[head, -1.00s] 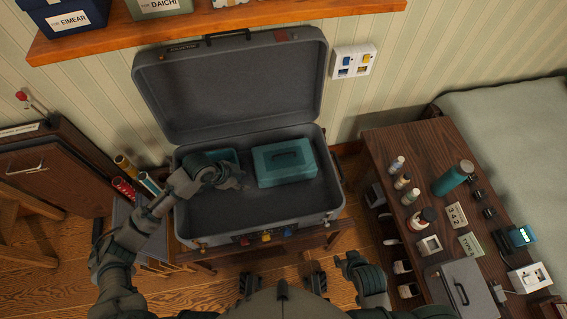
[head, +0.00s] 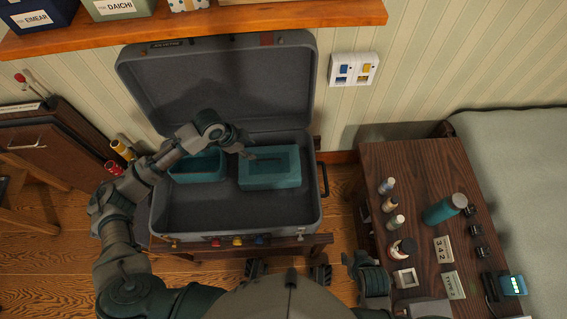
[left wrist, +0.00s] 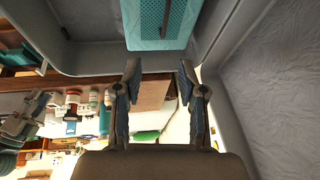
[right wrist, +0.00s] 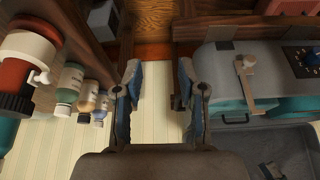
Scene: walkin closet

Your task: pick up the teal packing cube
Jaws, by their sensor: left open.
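The teal packing cube (head: 270,180) lies in the right half of the open grey suitcase (head: 190,214), with a dark strap handle on its top. In the left wrist view the cube (left wrist: 185,40) shows at the top, with a mesh panel and the strap, ahead of the fingertips. My left gripper (head: 246,148) is open and empty at the cube's upper left edge; whether it touches the cube I cannot tell. In the left wrist view its fingers (left wrist: 159,78) are apart. My right gripper (right wrist: 158,82) is open and empty, away from the suitcase.
A teal open-topped container (head: 198,179) sits left of the cube in the suitcase. The raised lid (head: 220,90) stands behind. A wooden table (head: 410,180) with bottles and small devices is at the right. A shelf (head: 200,30) with boxes is above.

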